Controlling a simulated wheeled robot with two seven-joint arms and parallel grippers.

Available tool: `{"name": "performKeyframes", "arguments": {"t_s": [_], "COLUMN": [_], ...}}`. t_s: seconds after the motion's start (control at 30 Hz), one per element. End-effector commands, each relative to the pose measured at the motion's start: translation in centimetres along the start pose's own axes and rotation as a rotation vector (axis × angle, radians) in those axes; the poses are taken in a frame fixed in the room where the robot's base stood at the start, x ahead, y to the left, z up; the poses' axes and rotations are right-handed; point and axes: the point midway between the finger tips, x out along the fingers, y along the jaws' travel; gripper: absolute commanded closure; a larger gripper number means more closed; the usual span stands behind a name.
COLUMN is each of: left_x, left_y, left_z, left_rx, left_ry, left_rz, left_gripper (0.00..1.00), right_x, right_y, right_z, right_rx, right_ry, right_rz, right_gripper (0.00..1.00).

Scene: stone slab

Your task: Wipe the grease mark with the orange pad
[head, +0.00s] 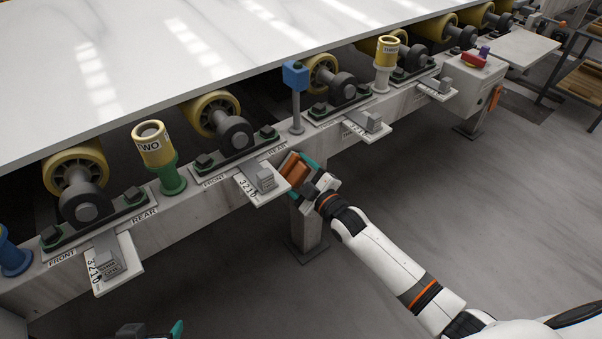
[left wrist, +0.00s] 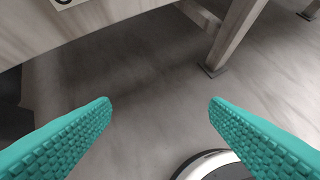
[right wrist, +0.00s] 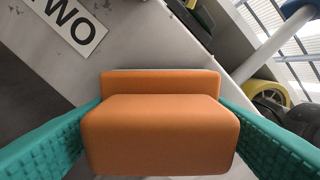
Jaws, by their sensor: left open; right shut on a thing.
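The orange pad (head: 295,168) is held in my right gripper (head: 308,178), beside the front of the grey beam (head: 215,205). In the right wrist view the pad (right wrist: 160,135) is a rounded block with a thinner back plate, between the teal fingers. The beam face lies behind it; I cannot tell whether they touch. Small dark specks show on the beam near the top of that view, but I cannot tell whether they are the grease mark. My left gripper (left wrist: 160,108) is open and empty above the floor; only its tip shows at the head view's bottom edge.
A white stone slab (head: 190,55) rests on yellow rollers (head: 212,112) above the beam. Ledges with grey blocks (head: 264,177) jut from the beam near the pad. A blue-topped post (head: 296,75) and a yellow-green post (head: 170,175) stand on it. The floor in front is clear.

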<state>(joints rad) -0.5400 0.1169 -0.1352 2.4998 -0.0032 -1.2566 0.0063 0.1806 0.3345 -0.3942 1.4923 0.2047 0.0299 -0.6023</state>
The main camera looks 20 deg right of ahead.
Motion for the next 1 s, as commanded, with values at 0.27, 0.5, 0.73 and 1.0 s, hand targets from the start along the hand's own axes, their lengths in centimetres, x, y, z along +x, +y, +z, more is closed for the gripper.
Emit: {"name": "performKeyframes", "arguments": {"t_s": [0.27, 0.5, 0.73, 1.0], "left_x": [-0.8, -2.3, -2.8, -0.4], "left_y": [0.3, 0.5, 0.4, 0.3], "left_z": [-5.7, -7.4, -6.6, -7.5], "left_rx": [0.001, -0.002, -0.001, 0.0], "left_ry": [0.275, 0.392, 0.39, 0.4], "left_rz": [0.005, 0.009, 0.006, 0.003], "left_gripper": [0.3, 0.3, 0.3, 0.3], "right_x": [-1.1, -2.1, -4.3, -5.8], "right_y": [-0.1, -0.1, -0.1, -0.1], "right_z": [0.1, 0.2, 0.2, 0.1], "right_rx": [0.001, 0.0, 0.001, 0.0], "right_ry": [-0.001, -0.001, -0.001, -0.001], "right_rz": [0.0, 0.0, 0.0, 0.0], "right_gripper": [0.46, 0.46, 0.46, 0.46]}}
